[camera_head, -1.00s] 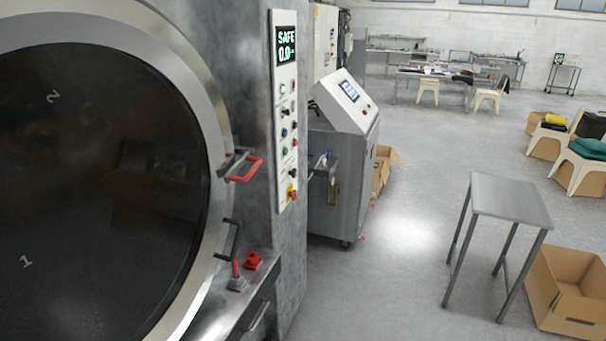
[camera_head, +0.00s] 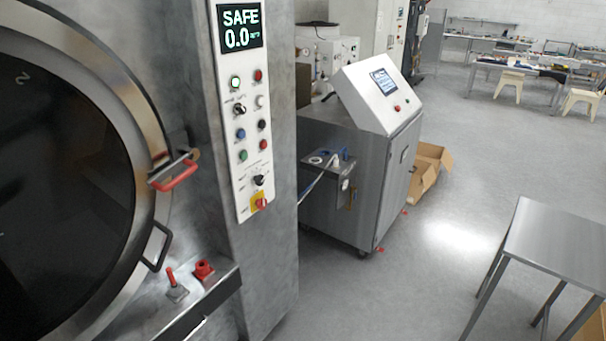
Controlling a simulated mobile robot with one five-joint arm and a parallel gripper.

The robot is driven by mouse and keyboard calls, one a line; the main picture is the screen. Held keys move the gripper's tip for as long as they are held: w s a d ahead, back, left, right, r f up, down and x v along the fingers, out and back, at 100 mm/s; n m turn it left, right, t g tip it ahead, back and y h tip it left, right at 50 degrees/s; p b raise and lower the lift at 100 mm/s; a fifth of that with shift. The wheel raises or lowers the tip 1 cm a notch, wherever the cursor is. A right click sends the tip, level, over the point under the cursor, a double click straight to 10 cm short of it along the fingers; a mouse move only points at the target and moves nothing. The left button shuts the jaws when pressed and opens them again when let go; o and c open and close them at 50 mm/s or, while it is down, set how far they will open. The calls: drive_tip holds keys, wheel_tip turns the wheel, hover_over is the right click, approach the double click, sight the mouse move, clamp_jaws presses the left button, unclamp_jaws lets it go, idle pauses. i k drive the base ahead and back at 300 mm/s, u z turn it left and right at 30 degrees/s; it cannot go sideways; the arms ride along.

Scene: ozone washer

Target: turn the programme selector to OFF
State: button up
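The white control panel (camera_head: 245,149) stands upright on the washer's grey metal front, left of the picture's middle. It carries two black rotary knobs, an upper one (camera_head: 239,109) and a lower one (camera_head: 259,180), each with small lettering around it. The lettering is too small to read, so I cannot tell which knob is the programme selector or where it points. A display (camera_head: 240,27) at the top reads SAFE 0.0. A red knob (camera_head: 262,203) on a yellow plate sits at the bottom. My gripper is not in view.
The round door (camera_head: 150,105) with a red handle (camera_head: 175,175) is left of the panel. A ledge below bears a red-tipped lever (camera_head: 174,283) and a red knob (camera_head: 204,268). A wheeled console (camera_head: 350,190) stands right. A metal table (camera_head: 560,240) is at lower right, with clear floor between.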

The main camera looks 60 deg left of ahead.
sight(259, 179)
drive_tip(key=u, duration=0.15)
drive_tip(key=i, duration=0.25)
drive_tip(key=u, duration=3.45)
drive_tip(key=i, duration=1)
drive_tip(key=z, duration=0.05)
